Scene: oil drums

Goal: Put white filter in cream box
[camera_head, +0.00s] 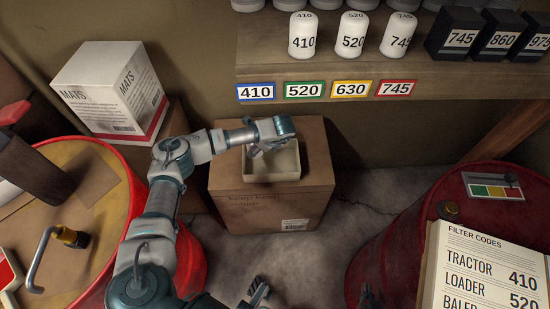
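The cream box (272,178) is an open, shallow tray on top of a brown carton in the middle. White filters marked 410 (303,36), 520 (352,35) and 745 (398,36) stand upright on the shelf.
The brown carton (265,210) stands on the floor by the wall. The shelf (450,80) with number tags overhangs at the back. A red drum with tools (90,190) is at left, another (385,250) at right with a filter code sheet (490,270). A MATS box (110,90) sits back left.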

